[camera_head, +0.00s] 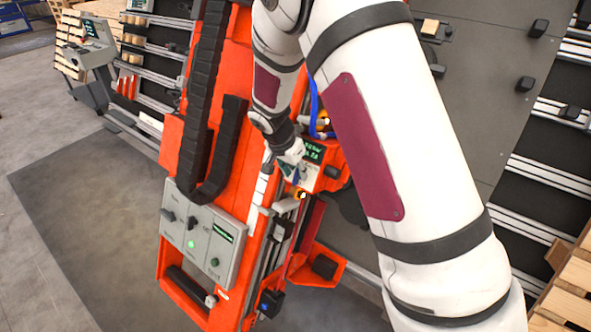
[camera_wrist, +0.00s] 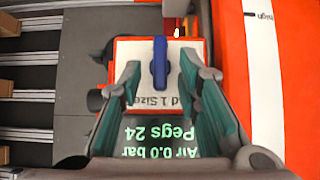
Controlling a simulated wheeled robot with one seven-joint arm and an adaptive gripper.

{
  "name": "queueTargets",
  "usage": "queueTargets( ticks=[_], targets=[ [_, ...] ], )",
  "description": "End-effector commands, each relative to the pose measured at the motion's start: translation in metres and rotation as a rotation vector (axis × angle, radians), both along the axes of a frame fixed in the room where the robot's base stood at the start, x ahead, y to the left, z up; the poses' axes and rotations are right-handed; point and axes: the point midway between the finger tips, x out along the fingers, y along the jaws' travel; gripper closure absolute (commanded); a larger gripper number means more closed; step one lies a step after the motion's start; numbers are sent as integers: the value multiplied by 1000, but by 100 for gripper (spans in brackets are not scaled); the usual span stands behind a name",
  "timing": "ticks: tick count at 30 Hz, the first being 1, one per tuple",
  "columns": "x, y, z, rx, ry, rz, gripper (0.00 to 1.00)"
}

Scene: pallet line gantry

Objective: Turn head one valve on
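The head one valve shows in the wrist view as a blue lever (camera_wrist: 160,62) on a white label plate, between and beyond my fingertips. The plate's print reads in part "d 1 Size". Below it a dark display (camera_wrist: 160,140) reads "Air 0.0 bar" and "Pegs 24", upside down. My gripper (camera_wrist: 160,78) is open, with its two green-padded fingers on either side of the lever. I cannot tell whether either finger touches it. In the head view my gripper (camera_head: 293,165) is at the orange head unit (camera_head: 322,178), which carries a small display; the lever is largely hidden there.
A grey control panel (camera_head: 203,238) with knobs and a green light is on the orange gantry (camera_head: 172,140). A black cable chain (camera_head: 199,100) runs down the gantry. A blue hose (camera_head: 314,105) passes close behind my gripper. Wooden pallets (camera_head: 572,285) stand at right. Open floor lies at left.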

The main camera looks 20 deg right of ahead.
Motion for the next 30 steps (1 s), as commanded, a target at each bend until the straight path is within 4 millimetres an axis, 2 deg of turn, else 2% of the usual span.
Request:
queueTargets(
  ticks=[1, 3, 4, 17, 30],
  targets=[
    [0, 0, 0, 0, 0, 0, 80],
    [0, 0, 0, 0, 0, 0, 96],
    [0, 0, 0, 0, 0, 0, 100],
    [2, 1, 0, -20, 27, 18, 100],
    [10, 7, -4, -185, 253, 169, 100]
  ],
)
